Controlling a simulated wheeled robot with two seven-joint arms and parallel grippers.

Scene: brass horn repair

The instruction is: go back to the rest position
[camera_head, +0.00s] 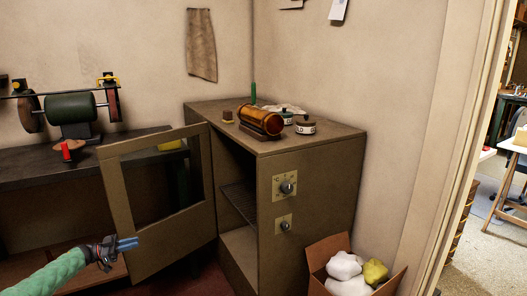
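My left gripper (126,243) is at the lower left, at the end of an arm in a green sleeve. Its blue fingertips lie close together with no gap that I can see, and nothing shows between them. It points right, in front of the lower part of the open cabinet door (113,200); I cannot tell whether it touches the door. The brown cabinet (310,190) stands open, with a wire rack (240,198) inside. My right gripper is not in view.
A bench grinder (70,108) stands on the dark workbench (40,168). A doorway opens at far right.

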